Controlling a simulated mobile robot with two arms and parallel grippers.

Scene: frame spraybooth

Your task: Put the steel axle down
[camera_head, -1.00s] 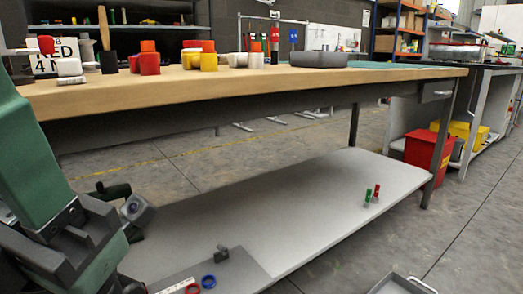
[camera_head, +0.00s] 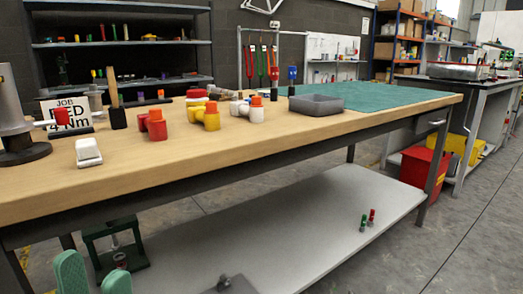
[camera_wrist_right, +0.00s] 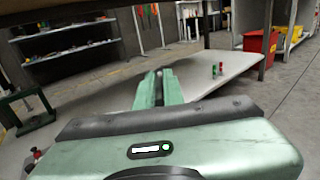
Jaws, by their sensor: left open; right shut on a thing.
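My left gripper (camera_head: 93,270) is low at the bottom left of the head view. Its two green fingers stand apart, with nothing seen between them. My right gripper (camera_wrist_right: 160,90) shows in the right wrist view, its green fingers close together around a slim grey piece, the steel axle (camera_wrist_right: 159,84). Most of the axle is hidden by the fingers. The fingers point toward the pale lower shelf (camera_wrist_right: 222,66) under the bench. I cannot tell whether the axle touches anything. I do not make out the right gripper in the head view.
The wooden workbench (camera_head: 190,160) holds red, yellow and white fittings, a grey tray (camera_head: 316,105) and a job sign (camera_head: 67,113). The lower shelf is mostly clear, with small red and green pieces (camera_head: 367,219) at its right. A dark green stand (camera_head: 115,245) is below the bench.

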